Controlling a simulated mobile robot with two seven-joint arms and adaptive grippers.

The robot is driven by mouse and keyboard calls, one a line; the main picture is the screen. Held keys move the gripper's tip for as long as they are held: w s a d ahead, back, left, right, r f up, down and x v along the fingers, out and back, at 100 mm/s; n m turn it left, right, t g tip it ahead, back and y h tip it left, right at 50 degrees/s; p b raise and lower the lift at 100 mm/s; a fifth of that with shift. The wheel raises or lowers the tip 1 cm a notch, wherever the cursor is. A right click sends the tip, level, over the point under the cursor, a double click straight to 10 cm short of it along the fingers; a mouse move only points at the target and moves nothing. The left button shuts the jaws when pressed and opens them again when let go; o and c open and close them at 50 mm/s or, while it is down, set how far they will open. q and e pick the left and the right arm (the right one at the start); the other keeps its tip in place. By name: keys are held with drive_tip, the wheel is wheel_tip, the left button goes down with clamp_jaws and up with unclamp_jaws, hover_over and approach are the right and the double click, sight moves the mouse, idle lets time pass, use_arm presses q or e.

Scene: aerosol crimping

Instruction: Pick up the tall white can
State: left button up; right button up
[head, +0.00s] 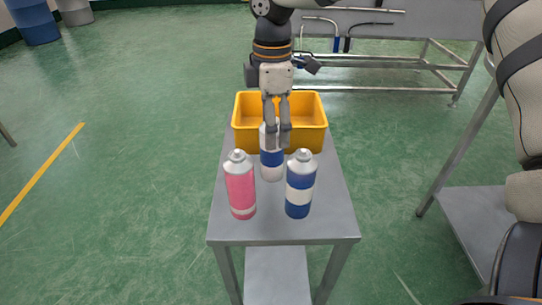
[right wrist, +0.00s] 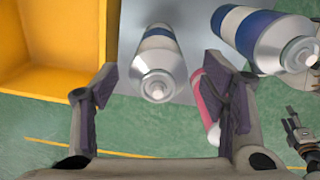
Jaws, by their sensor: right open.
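The tall white can (head: 271,172) with a blue band stands upright on the grey table, behind and between two other cans. My right gripper (head: 278,139) is above it in the head view, and its fingers hide part of the can's top. In the right wrist view the white can (right wrist: 158,62) shows between the open fingers of the right gripper (right wrist: 163,92), with a gap on each side. A dark mechanical part at the right edge of the right wrist view looks like my left gripper (right wrist: 300,137); its finger state is unclear.
A pink can (head: 240,186) stands front left and a blue can with a white band (head: 300,185) front right, both close to the white can. A yellow bin (head: 308,143) sits behind. The grey table's (head: 285,229) front edge is near the cans.

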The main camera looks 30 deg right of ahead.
sight(272, 161)
wheel_tip(272, 161, down, 3)
drive_tip(key=shift+r, duration=0.15)
drive_tip(key=c, duration=1.4)
